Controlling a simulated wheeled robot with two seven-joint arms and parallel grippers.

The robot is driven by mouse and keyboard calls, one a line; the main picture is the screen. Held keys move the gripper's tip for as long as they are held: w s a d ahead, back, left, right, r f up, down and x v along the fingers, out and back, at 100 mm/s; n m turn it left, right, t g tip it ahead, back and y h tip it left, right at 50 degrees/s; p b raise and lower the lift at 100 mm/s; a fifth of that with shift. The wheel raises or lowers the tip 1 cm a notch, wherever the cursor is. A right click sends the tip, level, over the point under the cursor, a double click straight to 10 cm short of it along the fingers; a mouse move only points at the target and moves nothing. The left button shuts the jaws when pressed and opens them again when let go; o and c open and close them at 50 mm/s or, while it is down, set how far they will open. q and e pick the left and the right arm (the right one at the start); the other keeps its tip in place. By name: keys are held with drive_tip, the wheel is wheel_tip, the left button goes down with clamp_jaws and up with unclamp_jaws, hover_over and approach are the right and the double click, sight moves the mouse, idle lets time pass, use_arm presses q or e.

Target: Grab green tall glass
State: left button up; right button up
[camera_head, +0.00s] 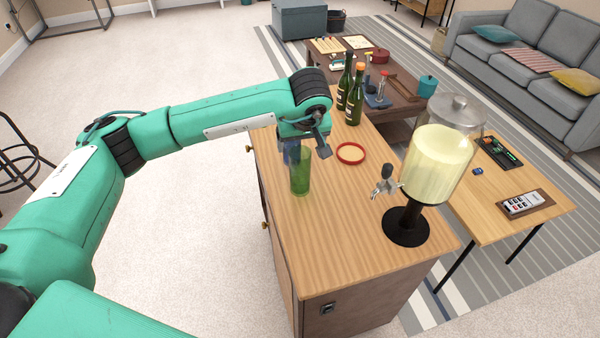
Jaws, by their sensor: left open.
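The green tall glass (300,178) stands upright on the wooden bar cabinet top, near its left edge. My left gripper (304,152) is open at the upper part of the glass, with the arm coming in from the left. One finger shows right of the glass; another part hides some of the rim. I cannot tell whether the fingers touch the glass. My right gripper is not in view.
A drink dispenser (441,155) on a black stand is at the right of the cabinet top (340,240). A red round tray (351,153) and two dark bottles (355,95) stand behind the glass. The front of the top is clear.

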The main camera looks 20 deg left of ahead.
sight(300, 153)
use_arm(q)
drive_tip(key=p+x, duration=0.1)
drive_tip(key=x, duration=0.3)
drive_tip(key=shift+w+d+p, duration=0.1)
drive_tip(key=shift+p, duration=0.25)
drive_tip(key=x, duration=0.2)
drive_tip(key=shift+w+f+p, duration=0.2)
drive_tip(key=shift+f+p, duration=0.05)
drive_tip(key=shift+p, duration=0.1)
drive_tip(key=shift+w+f, duration=0.1)
drive_tip(key=shift+f, duration=0.15)
drive_tip(key=shift+c, duration=0.2)
drive_tip(key=c, duration=1.5)
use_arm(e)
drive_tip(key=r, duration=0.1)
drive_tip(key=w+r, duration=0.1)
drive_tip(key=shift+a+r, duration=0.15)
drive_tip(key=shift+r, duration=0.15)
